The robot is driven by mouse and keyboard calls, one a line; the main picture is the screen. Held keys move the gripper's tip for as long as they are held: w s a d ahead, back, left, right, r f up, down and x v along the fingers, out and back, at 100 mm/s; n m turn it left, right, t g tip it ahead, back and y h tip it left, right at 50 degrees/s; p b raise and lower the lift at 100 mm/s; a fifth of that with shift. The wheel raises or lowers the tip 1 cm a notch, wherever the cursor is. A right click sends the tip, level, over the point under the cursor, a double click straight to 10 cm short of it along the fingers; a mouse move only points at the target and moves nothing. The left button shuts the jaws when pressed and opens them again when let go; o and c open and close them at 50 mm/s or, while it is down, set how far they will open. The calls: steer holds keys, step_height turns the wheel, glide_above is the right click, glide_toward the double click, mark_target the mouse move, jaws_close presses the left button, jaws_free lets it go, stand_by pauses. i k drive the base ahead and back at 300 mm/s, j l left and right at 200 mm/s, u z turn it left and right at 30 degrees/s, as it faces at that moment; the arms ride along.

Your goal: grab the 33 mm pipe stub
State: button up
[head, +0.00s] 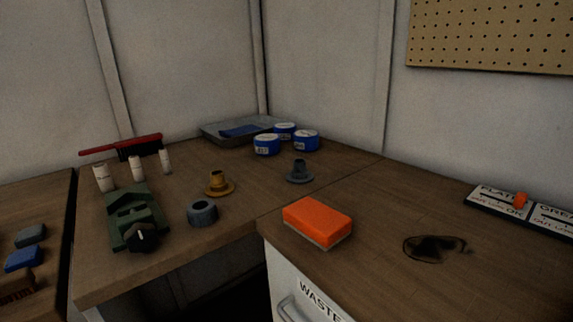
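Three short, white, upright cylinders that look like pipe stubs stand in a row at the back left of the wooden bench. The left stub (104,178) looks widest, the middle stub (137,169) is narrower, and the right stub (165,161) looks narrowest. They carry small dark markings, too small to read, so I cannot tell which is the 33 mm one. The green device (132,218) in front hides little of them. My gripper is not in view.
A red-handled brush (122,146) lies behind the stubs. A grey ring (203,212), a brass flanged fitting (219,185) and a grey flanged fitting (299,172) stand to the right. An orange sponge (317,221) lies on the bench nearer me. Blue tins (266,145) stand at the back.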

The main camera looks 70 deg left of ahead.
mark_target(101, 171)
steer(key=u, duration=2.95)
